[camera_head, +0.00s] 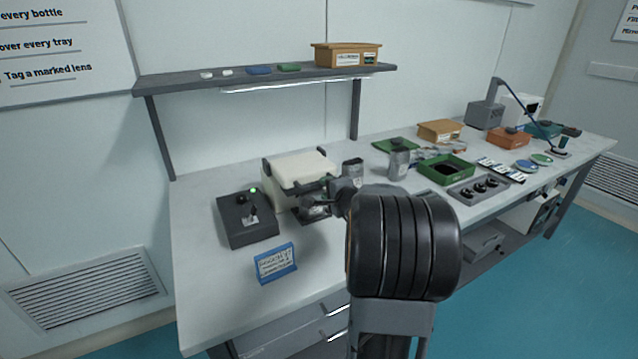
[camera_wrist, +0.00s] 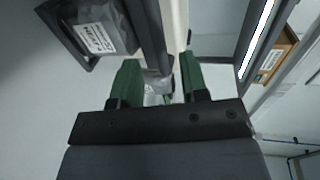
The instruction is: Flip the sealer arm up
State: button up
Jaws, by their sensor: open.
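The sealer (camera_head: 296,168) is a cream box with dark end pieces near the left end of the table. Its dark arm (camera_head: 304,187) seems to lie along the front edge, partly hidden by my gripper (camera_head: 326,189). In the wrist view a dark bar (camera_wrist: 147,28) and a cream strip of the sealer (camera_wrist: 176,22) run up from between my green fingertips (camera_wrist: 160,80). My gripper is open, close to the bar's near end; whether the fingers touch it I cannot tell. A dark labelled pouch (camera_wrist: 98,32) lies beside the bar.
A grey control box (camera_head: 246,219) with a green light stands left of the sealer. A blue-framed sign (camera_head: 275,263) stands in front. Canisters (camera_head: 398,160) and a green tray (camera_head: 447,171) stand to the right.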

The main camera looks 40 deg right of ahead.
aim_at(306, 175)
jog(key=shift+p+x, duration=0.3)
jog(key=shift+x, duration=2.45)
jog(key=shift+c, duration=0.2)
grip_shut()
